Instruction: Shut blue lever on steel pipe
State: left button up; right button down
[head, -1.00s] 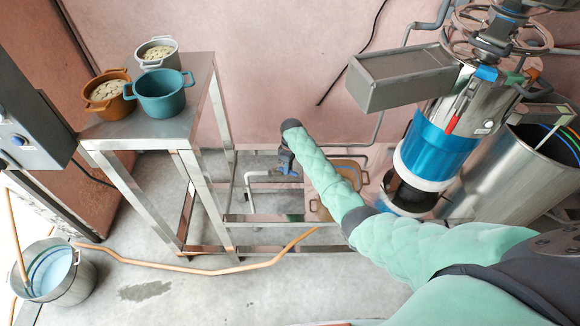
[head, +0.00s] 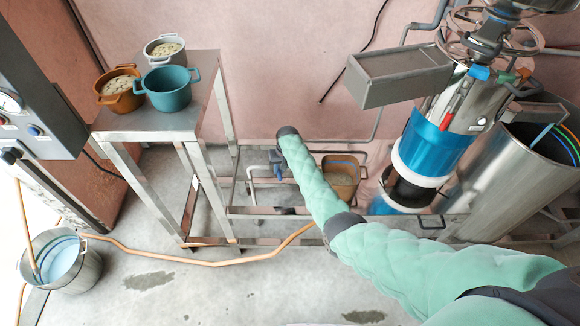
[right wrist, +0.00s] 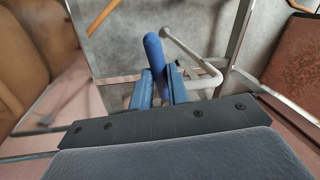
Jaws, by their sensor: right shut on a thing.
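The blue lever (right wrist: 154,52) shows in the right wrist view as a rounded bar between the two blue fingers of my right gripper (right wrist: 159,86). The gripper is shut on it. The pale steel pipe (right wrist: 208,82) bends just right of the fingers and runs up behind the lever. In the head view my right gripper (head: 277,168) is low beside the pipe (head: 256,168), under the dark end of my arm. The lever's pivot is hidden by the gripper, and I cannot tell its exact angle to the pipe. My left gripper is in no view.
A steel table (head: 150,128) with several pots stands at the left. A tan container (head: 342,172) sits right of the gripper. A blue-banded steel cylinder (head: 432,145) stands at the right. An orange hose (head: 200,262) crosses the floor to a bucket (head: 88,275).

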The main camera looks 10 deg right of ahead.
jog(key=shift+a+r+m+p, duration=0.1)
jog(key=shift+a+m+p, duration=0.4)
jog(key=shift+m, duration=0.6)
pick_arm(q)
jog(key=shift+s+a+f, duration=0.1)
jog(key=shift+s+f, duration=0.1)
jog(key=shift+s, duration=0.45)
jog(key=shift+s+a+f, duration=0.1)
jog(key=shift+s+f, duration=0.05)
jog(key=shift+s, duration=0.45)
pick_arm(e)
jog(key=shift+a+m+t, duration=0.25)
jog(key=shift+m+t, duration=0.05)
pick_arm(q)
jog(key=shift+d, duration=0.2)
pick_arm(e)
jog(key=c, duration=1.8)
grip_release()
jog(key=o, duration=0.5)
jog(key=shift+c, duration=0.2)
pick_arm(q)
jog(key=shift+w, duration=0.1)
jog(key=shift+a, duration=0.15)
